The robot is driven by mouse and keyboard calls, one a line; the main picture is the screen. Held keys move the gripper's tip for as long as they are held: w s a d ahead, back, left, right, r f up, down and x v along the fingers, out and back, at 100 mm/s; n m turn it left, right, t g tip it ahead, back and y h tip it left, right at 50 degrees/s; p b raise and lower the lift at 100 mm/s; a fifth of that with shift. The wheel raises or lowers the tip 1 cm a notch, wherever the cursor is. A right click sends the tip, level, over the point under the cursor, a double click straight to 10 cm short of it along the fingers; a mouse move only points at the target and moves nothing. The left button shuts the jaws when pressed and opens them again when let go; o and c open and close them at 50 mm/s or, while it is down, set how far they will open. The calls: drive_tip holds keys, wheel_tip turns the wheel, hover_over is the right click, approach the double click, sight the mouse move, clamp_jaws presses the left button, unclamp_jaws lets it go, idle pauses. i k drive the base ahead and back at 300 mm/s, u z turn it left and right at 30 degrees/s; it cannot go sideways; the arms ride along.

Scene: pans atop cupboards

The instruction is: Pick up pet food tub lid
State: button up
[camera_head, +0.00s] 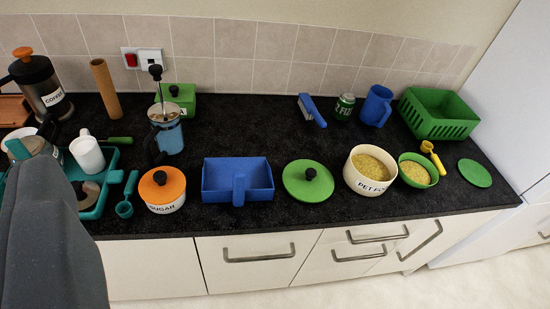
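A round green lid with a black knob (308,181) lies flat on the dark counter, near its front edge. Just right of it stands the open cream tub marked PET FO (364,185), full of yellowish pellets. A flat green disc without a knob (475,173) lies farther right, beside a small green bowl of pellets (418,171). A grey part of my own arm or gripper (50,235) fills the lower left, well left of the knobbed lid and not touching it. No pair of fingertips can be made out.
A blue dustpan (237,181) lies close left of the knobbed lid, then an orange-lidded sugar pot (162,190). A cafetiere (166,130) stands behind. A blue brush (312,110), green can (344,107), blue jug (376,106) and green basket (437,113) line the back. The counter behind the lid is clear.

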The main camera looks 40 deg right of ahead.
sight(308, 181)
drive_tip(key=z, duration=0.3)
drive_tip(key=i, duration=1)
drive_tip(key=z, duration=0.65)
